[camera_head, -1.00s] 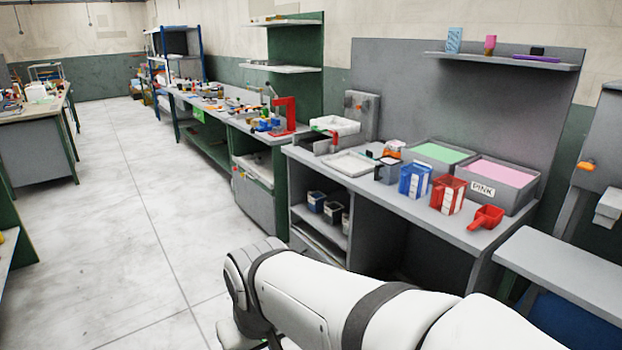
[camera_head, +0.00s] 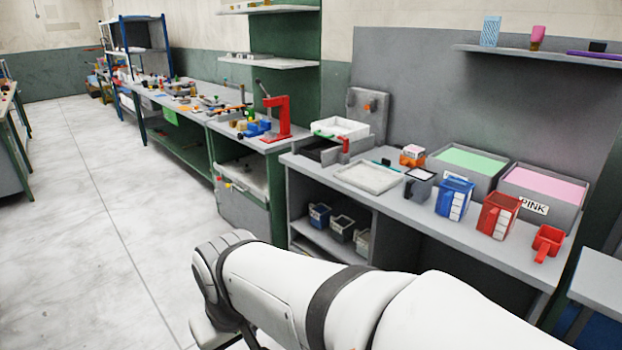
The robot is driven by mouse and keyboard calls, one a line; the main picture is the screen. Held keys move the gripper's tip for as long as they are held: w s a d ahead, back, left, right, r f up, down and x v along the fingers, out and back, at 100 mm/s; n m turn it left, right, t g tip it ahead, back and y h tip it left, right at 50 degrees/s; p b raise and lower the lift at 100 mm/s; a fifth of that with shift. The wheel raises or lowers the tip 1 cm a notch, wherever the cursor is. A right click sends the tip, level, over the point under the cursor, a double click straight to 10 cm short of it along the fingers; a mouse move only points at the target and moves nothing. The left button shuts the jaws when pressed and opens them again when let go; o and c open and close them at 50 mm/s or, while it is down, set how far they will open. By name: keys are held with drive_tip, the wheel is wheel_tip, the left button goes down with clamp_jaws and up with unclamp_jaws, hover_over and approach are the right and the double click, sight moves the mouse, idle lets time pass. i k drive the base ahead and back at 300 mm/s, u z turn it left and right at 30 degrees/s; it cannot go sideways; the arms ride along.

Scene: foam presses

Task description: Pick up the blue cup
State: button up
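A blue cup (camera_head: 454,197) with white panels on its side stands upright on the grey workbench (camera_head: 400,210). It stands between a dark grey cup (camera_head: 418,186) on its left and a red cup (camera_head: 497,214) with similar white panels on its right. Another small blue container (camera_head: 319,215) sits on the shelf under the bench. My white arm crosses the lower middle of the view, in front of the bench and apart from the blue cup. My gripper's fingers do not show.
Bins of green (camera_head: 470,162) and pink (camera_head: 545,187) material stand behind the cups. A red scoop (camera_head: 547,242) lies at the bench's right end. A shallow white tray (camera_head: 368,178) lies to the left. A red press (camera_head: 277,117) stands on the farther bench. The floor at left is clear.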

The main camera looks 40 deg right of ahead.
sight(455, 194)
drive_tip(key=u, duration=0.05)
drive_tip(key=i, duration=2)
drive_tip(key=z, duration=3.5)
drive_tip(key=i, duration=1)
